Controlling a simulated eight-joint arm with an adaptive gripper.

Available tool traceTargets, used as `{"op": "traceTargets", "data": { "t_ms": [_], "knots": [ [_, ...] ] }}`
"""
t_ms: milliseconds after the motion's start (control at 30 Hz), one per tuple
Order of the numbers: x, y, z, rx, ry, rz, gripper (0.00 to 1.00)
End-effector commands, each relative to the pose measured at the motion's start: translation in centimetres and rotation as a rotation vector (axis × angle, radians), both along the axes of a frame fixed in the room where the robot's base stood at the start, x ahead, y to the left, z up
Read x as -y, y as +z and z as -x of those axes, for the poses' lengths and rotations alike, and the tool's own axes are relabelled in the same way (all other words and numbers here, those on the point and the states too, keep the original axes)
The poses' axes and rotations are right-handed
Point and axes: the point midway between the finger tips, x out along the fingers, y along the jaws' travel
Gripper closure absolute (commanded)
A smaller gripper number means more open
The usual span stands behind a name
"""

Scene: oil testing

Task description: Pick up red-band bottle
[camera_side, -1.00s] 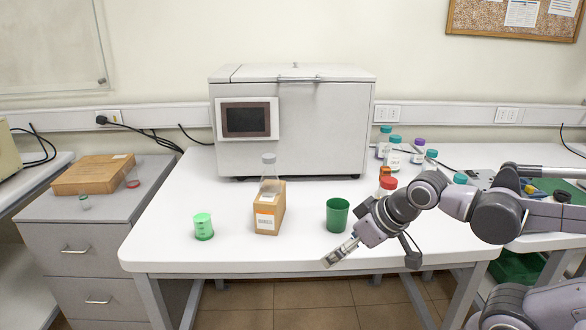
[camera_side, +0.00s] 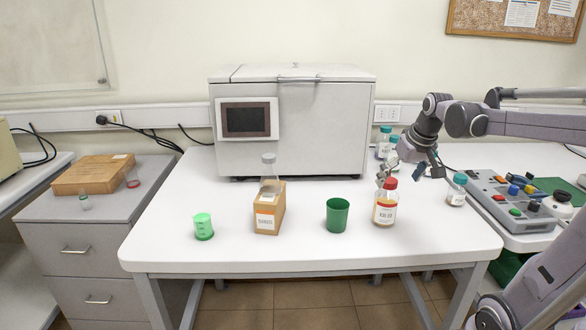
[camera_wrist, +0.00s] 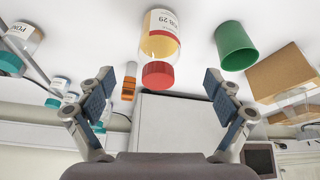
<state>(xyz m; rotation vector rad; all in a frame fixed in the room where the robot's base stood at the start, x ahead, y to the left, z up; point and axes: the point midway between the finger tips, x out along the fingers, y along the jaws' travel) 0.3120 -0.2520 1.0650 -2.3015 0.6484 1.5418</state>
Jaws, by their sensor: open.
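The red-band bottle (camera_side: 385,205) has a red cap, amber contents and a white label with a red band. It stands upright at the right front of the white table. My gripper (camera_side: 385,174) is open, just behind its cap in the side view. In the wrist view the bottle (camera_wrist: 160,38) shows ahead at top centre, with its red cap pointing between the two spread fingers of my gripper (camera_wrist: 158,82). Nothing is between the fingers' pads.
A green cup (camera_side: 337,215) stands left of the bottle, then a cardboard box (camera_side: 269,218) and a green beaker (camera_side: 203,227). A teal-capped bottle (camera_side: 457,190) stands to the right. More teal-capped bottles (camera_side: 384,143) are behind my gripper. A large white machine (camera_side: 325,130) stands behind.

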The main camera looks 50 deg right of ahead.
Motion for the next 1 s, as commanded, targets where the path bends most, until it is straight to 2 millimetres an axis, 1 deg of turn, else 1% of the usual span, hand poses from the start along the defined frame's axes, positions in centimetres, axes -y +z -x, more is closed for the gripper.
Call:
{"op": "traceTargets", "data": {
  "t_ms": [100, 300, 567, 900, 1000],
  "knots": [
    [0.3, -1.5, -0.6, 0.000, 0.001, 0.000, 0.09],
    [0.8, -3.6, -1.3, 0.000, 0.002, 0.001, 0.09],
    [1.1, -4.8, -1.8, 0.000, 0.002, 0.001, 0.09],
    [2.2, -8.2, -3.2, 0.000, 0.002, 0.001, 0.09],
    [2.3, -8.8, -3.4, 0.000, 0.002, 0.001, 0.09]
  ]
}}
